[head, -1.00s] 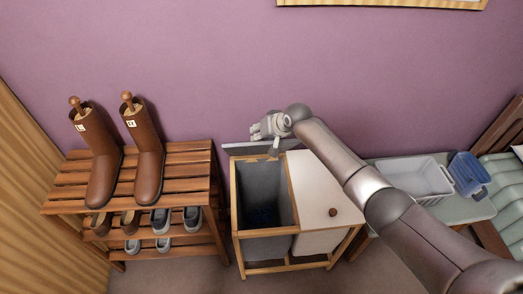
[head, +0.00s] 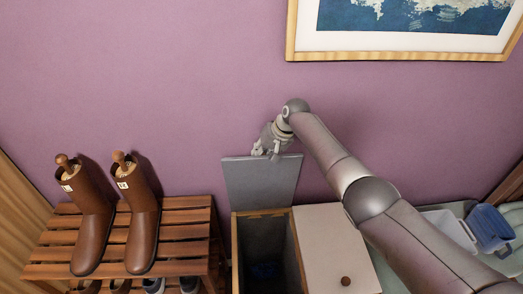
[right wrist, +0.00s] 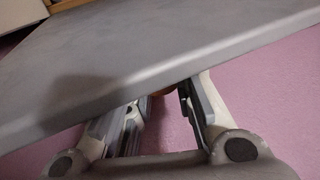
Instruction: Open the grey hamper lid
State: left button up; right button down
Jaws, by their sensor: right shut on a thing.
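The grey hamper lid (head: 261,182) stands raised at the back of the hamper's left compartment (head: 264,240), with its broad face toward me, near the purple wall. The dark inside of that compartment is uncovered, with something dark blue low in it. My right gripper (head: 266,152) is at the lid's upper edge. In the right wrist view the lid's grey panel (right wrist: 130,70) crosses in front of the fingers, which are shut on a small brown knob (right wrist: 163,91), mostly hidden behind the panel. My left gripper is out of view.
The hamper's white lid (head: 330,245) with a brown knob lies closed on the right. A slatted shoe rack (head: 185,235) with brown boots (head: 143,225) stands left. A pale bin (head: 450,230) and blue container (head: 491,228) are right, partly behind my arm. A framed picture (head: 400,50) hangs above.

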jog(key=shift+w+r, duration=0.25)
jog(key=shift+w, duration=0.4)
jog(key=c, duration=1.7)
grip_release()
jog(key=o, duration=0.5)
jog(key=shift+f, duration=0.15)
jog(key=v, duration=1.2)
jog(key=shift+s, duration=0.2)
